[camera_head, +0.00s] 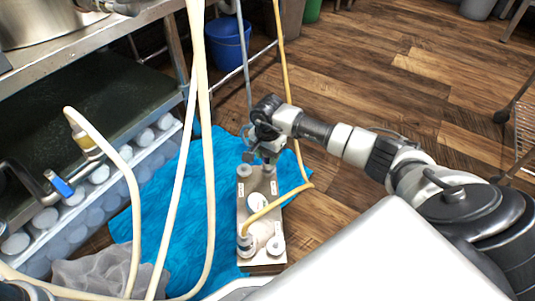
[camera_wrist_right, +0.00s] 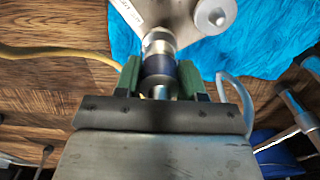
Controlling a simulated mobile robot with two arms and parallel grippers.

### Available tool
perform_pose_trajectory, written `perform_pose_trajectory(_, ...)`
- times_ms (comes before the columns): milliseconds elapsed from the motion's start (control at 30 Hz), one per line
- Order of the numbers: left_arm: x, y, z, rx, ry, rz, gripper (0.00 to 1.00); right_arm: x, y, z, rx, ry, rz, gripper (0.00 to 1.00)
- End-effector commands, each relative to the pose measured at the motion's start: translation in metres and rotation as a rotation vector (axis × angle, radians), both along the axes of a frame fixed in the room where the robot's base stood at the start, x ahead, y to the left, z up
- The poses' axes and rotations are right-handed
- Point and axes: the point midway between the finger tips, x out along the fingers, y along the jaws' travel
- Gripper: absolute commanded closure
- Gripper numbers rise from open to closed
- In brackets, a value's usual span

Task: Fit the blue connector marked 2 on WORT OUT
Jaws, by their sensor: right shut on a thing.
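The metal plate chiller (camera_head: 262,208) lies on a blue towel, with ports at its corners and small labels too small to read. My right gripper (camera_head: 266,152) is over its far right port. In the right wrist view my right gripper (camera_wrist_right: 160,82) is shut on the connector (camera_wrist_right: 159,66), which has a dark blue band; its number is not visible. The connector is in line with a metal port (camera_wrist_right: 158,40) on the chiller; I cannot tell whether it is seated. The far left port (camera_head: 244,170) looks bare. My left gripper is not in view.
A yellow hose (camera_head: 278,204) runs to the chiller's near left port. Pale hoses (camera_head: 204,120) hang across the left. A metal bench (camera_head: 110,35) and a crate of white-capped containers (camera_head: 100,174) stand at left. A blue bucket (camera_head: 230,45) stands behind. Wooden floor is open at right.

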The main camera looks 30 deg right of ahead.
Motion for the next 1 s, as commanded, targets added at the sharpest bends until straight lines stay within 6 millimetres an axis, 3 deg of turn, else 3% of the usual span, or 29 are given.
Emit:
perform_pose_trajectory(600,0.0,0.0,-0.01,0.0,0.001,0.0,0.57,0.0,0.0,-0.013,-0.001,-0.001,0.0,0.89)
perform_pose_trajectory(633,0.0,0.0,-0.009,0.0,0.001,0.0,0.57,0.0,0.0,-0.012,-0.001,-0.001,0.0,0.58)
perform_pose_trajectory(800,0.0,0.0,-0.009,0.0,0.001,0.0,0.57,0.0,0.0,-0.012,-0.001,-0.001,0.0,0.32)
perform_pose_trajectory(1000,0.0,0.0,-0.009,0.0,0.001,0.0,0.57,0.0,0.0,-0.012,0.0,-0.001,0.0,0.31)
